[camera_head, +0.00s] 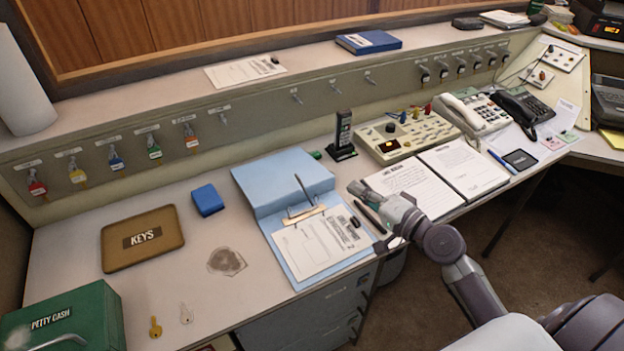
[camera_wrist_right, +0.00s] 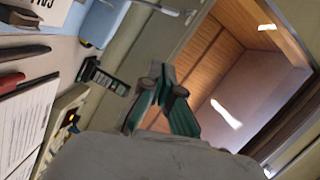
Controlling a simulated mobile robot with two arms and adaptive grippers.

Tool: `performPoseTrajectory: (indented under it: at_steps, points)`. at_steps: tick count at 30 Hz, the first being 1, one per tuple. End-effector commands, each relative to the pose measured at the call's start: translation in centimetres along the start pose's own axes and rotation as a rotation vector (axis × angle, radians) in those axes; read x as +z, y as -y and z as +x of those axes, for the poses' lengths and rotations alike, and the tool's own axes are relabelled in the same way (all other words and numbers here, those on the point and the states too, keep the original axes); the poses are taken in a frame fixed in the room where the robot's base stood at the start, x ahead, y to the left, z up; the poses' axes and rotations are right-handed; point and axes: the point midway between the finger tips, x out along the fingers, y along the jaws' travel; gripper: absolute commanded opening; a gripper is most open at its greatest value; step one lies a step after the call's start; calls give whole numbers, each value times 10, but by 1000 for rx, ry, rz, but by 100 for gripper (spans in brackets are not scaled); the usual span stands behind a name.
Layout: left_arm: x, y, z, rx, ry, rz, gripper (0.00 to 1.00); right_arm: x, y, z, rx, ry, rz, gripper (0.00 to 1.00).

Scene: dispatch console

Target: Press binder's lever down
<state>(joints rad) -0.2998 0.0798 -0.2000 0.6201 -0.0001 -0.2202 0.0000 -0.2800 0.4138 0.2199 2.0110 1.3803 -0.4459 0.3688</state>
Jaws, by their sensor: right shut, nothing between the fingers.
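A light blue binder (camera_head: 285,172) lies open on the desk with printed sheets on its lower part. Its thin metal lever (camera_head: 303,188) stands up, tilted, above the ring mechanism. My right gripper (camera_head: 357,188) is to the right of the binder, apart from the lever, shut and empty. In the right wrist view the gripper (camera_wrist_right: 161,76) has its fingers together, and part of the blue binder (camera_wrist_right: 100,22) shows at the top. My left gripper is not in view.
A black handset in a stand (camera_head: 342,135) is just behind my right gripper. Papers (camera_head: 412,184), a switch console (camera_head: 408,138) and phones (camera_head: 472,113) are to the right. A blue box (camera_head: 208,200) and a keys tray (camera_head: 143,238) are left of the binder.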

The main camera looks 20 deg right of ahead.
Motion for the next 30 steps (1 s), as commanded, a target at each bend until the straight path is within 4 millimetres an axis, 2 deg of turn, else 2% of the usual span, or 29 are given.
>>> performPoseTrajectory:
  at_steps: [9, 13, 17, 27, 30]
  points:
    - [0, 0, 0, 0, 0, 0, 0, 0, 0, 1, -1, -1, 2, 0]
    - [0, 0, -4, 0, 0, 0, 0, -1, 1, 8, -2, -2, 3, 0]
    - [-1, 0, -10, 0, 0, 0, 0, -1, 4, 28, -3, -1, 3, 0]
    - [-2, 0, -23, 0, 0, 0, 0, -1, 3, 101, -2, 0, 3, 0]
    - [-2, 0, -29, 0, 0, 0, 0, 16, 2, 104, 1, 1, 5, 0]
